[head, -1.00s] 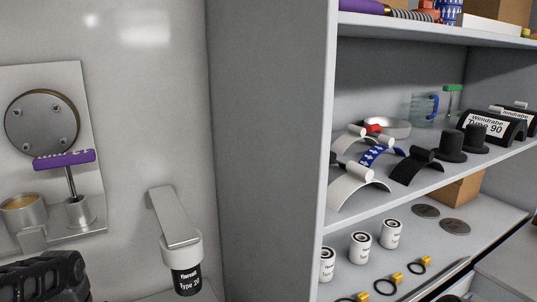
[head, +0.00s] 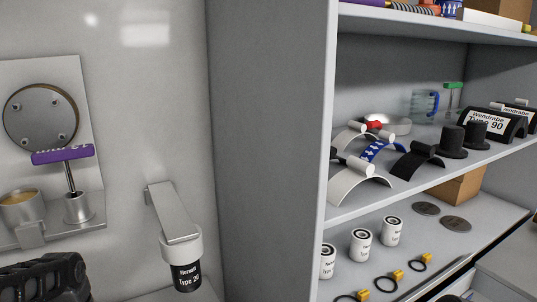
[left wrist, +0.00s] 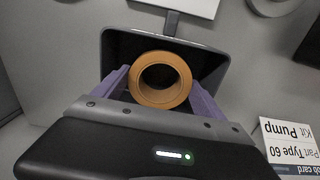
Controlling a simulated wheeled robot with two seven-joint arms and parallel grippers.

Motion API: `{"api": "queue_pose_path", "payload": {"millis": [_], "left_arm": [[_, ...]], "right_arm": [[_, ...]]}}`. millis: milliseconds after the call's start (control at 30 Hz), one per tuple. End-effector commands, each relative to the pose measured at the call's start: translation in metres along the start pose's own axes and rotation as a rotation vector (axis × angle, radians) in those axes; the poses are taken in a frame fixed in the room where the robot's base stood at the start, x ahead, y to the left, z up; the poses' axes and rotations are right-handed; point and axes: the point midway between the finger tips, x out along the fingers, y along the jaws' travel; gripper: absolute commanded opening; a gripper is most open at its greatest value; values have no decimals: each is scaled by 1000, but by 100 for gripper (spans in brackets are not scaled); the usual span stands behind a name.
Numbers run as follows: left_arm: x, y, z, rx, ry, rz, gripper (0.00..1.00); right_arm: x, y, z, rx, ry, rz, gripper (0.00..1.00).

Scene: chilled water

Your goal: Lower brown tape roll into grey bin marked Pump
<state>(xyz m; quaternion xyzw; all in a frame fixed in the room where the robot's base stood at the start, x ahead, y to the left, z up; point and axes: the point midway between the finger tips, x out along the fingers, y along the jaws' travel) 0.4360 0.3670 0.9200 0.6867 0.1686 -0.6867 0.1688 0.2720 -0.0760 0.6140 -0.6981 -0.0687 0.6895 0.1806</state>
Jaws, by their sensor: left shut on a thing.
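The brown tape roll (left wrist: 160,100) is a thick ring seen end-on in the left wrist view, with its hole facing the camera. My left gripper (left wrist: 160,88) is shut on it, one purple finger on each side. Beyond the roll is a dark grey open bin (left wrist: 215,66), and the roll overlaps its opening in the picture. How deep the roll sits relative to the rim I cannot tell. A white card (left wrist: 287,145) reading "Kit Pump" and "Part Type 60" lies right of the bin. The bin does not show in the head view. My right gripper is in neither view.
The head view shows a shelf unit (head: 270,150) with white filters (head: 361,245), black-ringed parts and curved shells. On the left wall are a bracket with a Type 20 filter (head: 185,276) and a purple-handled tool (head: 62,154). A white panel lies beyond the bin.

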Motion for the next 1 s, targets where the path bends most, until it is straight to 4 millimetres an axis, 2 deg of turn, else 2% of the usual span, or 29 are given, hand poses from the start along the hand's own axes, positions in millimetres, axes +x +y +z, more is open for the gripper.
{"api": "queue_pose_path", "payload": {"millis": [1000], "left_arm": [[16,0,0,0,0,0,38]], "right_arm": [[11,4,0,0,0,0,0]]}}
